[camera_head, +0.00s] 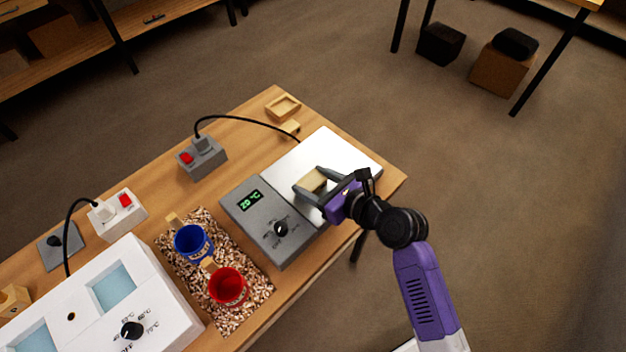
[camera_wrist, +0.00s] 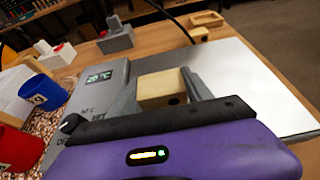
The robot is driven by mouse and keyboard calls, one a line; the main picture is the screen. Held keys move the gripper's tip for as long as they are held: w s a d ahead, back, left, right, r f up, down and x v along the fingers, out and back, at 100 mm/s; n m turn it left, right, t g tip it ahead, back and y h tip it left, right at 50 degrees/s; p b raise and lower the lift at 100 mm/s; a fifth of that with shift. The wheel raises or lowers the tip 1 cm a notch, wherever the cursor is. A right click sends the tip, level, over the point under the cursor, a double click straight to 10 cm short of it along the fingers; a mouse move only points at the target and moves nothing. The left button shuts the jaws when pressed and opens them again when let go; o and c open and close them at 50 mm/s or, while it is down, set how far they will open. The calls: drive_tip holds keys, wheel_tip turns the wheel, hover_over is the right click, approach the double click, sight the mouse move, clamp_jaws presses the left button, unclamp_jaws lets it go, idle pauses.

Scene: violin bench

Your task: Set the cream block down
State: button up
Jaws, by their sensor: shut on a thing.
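The cream block (camera_head: 313,181) is between the two grey fingers of my gripper (camera_head: 308,183), over the hot plate's white top. In the wrist view the block (camera_wrist: 160,88) shows a small dark hole on its near face. My gripper (camera_wrist: 163,92) is shut on it. The hot plate has a bright white top (camera_head: 345,154) and a grey control box (camera_head: 262,229) with a green 20 °C display and a black knob. I cannot tell whether the block touches the plate or hangs just above it.
A grey box with a red switch (camera_head: 202,158) is cabled to the plate. A wooden tray (camera_head: 283,106) and a small wooden piece (camera_head: 290,127) lie behind. Blue (camera_head: 192,243) and red (camera_head: 228,287) pots stand in pellets. A white bath (camera_head: 150,290) is at lower left.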

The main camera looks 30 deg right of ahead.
drive_tip(key=o, duration=1.3)
drive_tip(key=shift+s+d+r, duration=0.1)
drive_tip(key=shift+s+r, duration=0.1)
drive_tip(key=shift+s, duration=0.05)
drive_tip(key=v, duration=1.1)
drive_tip(key=shift+s+r, duration=0.1)
drive_tip(key=shift+s, duration=0.15)
